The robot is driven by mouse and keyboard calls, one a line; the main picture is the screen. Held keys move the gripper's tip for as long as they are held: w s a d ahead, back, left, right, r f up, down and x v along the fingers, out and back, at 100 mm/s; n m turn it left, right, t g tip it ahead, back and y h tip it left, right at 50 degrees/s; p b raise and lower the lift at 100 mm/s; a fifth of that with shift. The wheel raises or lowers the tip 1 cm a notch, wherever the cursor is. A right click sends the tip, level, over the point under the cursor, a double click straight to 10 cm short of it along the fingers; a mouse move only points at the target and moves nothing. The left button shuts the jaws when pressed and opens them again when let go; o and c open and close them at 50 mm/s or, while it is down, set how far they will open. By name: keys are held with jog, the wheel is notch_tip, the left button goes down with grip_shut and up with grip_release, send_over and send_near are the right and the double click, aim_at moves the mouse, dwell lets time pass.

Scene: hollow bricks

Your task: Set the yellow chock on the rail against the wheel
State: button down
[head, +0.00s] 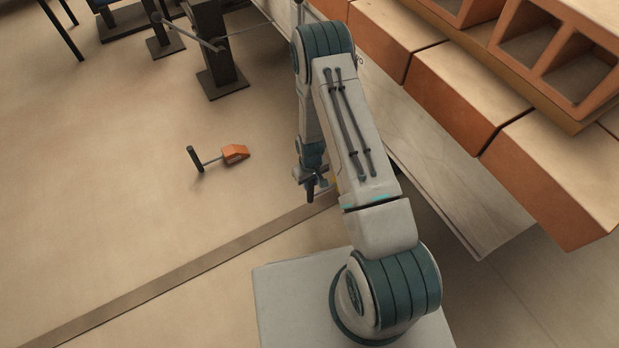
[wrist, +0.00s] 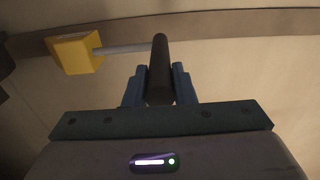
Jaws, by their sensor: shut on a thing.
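The yellow chock (wrist: 76,53) is a block on a grey rod with a dark upright handle (wrist: 158,70). My gripper (wrist: 158,88) is shut on that handle in the wrist view. The block is off to the left, over or beside the brown rail (wrist: 230,22); I cannot tell whether it touches it. In the head view my gripper (head: 311,188) is low by the end of the visible rail (head: 180,268), and only a sliver of yellow (head: 333,182) shows behind my arm. A dark shape at the wrist view's left edge may be the wheel; I cannot tell.
An orange chock (head: 235,153) with a dark handle lies on the open floor to the left. A cart deck (head: 430,180) loaded with orange hollow bricks (head: 465,115) stands to the right. A dark post (head: 215,60) stands at the back.

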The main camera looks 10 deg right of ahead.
aim_at(311, 190)
jog(key=shift+f+b, duration=1.95)
jog(key=shift+f, duration=0.95)
jog(key=shift+w+d+r, duration=0.2)
jog(key=shift+w+d, duration=0.05)
jog(key=shift+d, duration=0.4)
jog(key=shift+w+d+b, duration=0.25)
jog(key=shift+w+d, duration=0.25)
jog(key=shift+d, duration=1.05)
jog(key=shift+w+d+b, duration=0.3)
jog(key=shift+w+d, duration=0.15)
jog(key=shift+d, duration=1.05)
jog(key=shift+w+d+b, duration=0.25)
jog(key=shift+w+d, duration=0.25)
jog(key=shift+d, duration=1.05)
